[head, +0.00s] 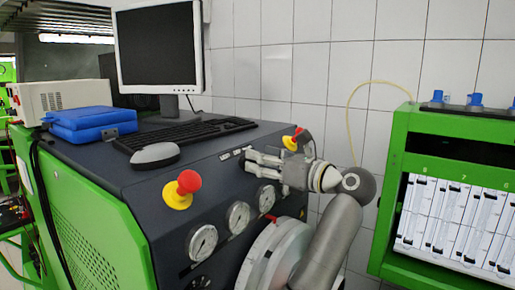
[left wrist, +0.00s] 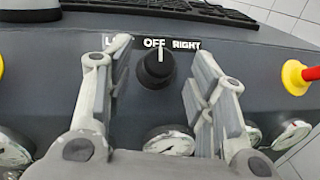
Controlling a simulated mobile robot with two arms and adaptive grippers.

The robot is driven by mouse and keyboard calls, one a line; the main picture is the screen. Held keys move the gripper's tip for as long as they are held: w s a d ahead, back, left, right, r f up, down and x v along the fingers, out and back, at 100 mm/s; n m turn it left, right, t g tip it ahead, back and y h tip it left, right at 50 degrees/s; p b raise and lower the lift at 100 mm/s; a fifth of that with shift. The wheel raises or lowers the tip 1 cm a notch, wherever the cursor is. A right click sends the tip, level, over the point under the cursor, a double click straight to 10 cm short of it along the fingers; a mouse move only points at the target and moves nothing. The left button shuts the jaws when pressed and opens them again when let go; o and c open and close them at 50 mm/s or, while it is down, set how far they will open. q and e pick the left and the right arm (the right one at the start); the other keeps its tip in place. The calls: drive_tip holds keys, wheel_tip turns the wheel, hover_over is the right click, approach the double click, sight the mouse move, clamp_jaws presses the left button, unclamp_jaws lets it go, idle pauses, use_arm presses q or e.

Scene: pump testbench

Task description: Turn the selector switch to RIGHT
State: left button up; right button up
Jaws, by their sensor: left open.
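The selector switch (left wrist: 157,68) is a round black knob on the dark sloping panel. Its white mark points up at OFF, between a partly covered left label and the RIGHT label (left wrist: 186,44). My left gripper (left wrist: 155,70) is open, with one finger on each side of the knob in the left wrist view. Visible gaps lie between knob and fingers; I cannot tell how far the tips are from the panel. In the head view my left gripper (head: 248,160) is at the label strip (head: 236,152) and hides the knob. My right gripper is not in view.
Pressure gauges (head: 238,216) sit below on the panel. A red-yellow emergency button (head: 183,189) stands to the left, another (head: 294,140) to the right. A keyboard (head: 185,134), mouse (head: 155,155) and monitor (head: 157,50) stand on top. A green rack (head: 392,190) is at right.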

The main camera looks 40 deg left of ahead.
use_arm(q)
drive_tip(key=shift+a+p, duration=0.35)
drive_tip(key=shift+a, duration=0.75)
drive_tip(key=shift+c, duration=0.3)
drive_tip(key=c, duration=0.9)
